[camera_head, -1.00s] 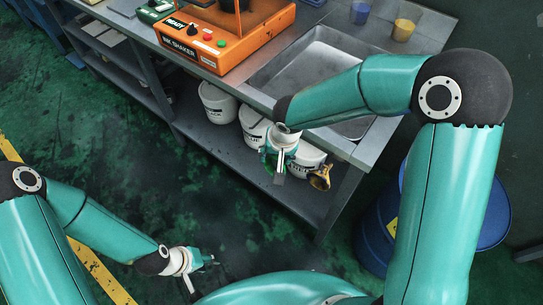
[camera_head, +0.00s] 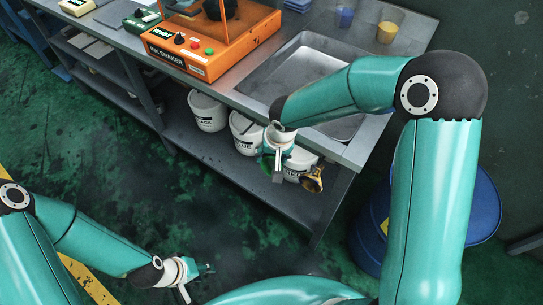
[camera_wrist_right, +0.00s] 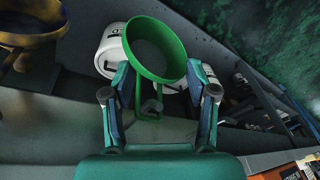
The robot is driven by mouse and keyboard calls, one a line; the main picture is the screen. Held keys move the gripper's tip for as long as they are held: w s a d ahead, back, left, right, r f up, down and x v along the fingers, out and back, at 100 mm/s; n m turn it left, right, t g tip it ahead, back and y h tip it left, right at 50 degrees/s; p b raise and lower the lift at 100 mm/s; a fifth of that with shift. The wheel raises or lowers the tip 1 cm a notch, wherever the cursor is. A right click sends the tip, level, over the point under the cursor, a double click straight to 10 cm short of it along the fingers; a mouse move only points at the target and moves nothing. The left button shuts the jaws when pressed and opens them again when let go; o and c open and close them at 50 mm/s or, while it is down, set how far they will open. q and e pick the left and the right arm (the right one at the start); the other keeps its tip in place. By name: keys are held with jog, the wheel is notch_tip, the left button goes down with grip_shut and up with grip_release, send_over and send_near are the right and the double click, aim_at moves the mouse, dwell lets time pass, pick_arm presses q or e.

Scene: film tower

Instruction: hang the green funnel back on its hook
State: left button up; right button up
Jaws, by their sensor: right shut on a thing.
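The green funnel (camera_wrist_right: 172,72) is between the fingers of my right gripper (camera_wrist_right: 160,98) in the right wrist view, its round rim facing the camera. A small loop or bracket shows below it. In the head view only a green edge of the funnel (camera_head: 267,161) shows beside my right gripper (camera_head: 277,170), at the front edge of the bench. My right gripper is shut on the funnel. My left gripper (camera_head: 204,269) is low at the left, away from the bench; it is too small to read its fingers. The hook for the green funnel cannot be made out.
A brass funnel (camera_head: 313,180) hangs close right of my right gripper. White buckets (camera_head: 208,110) stand on the lower shelf. The bench carries a sink (camera_head: 300,68), an orange ink shaker (camera_head: 205,52) and cups (camera_head: 387,32). A blue drum (camera_head: 478,205) stands right.

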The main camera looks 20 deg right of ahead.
jog(key=shift+d+f, duration=0.15)
jog(key=shift+d, duration=0.1)
jog(key=o, duration=1)
jog(key=shift+c, duration=0.2)
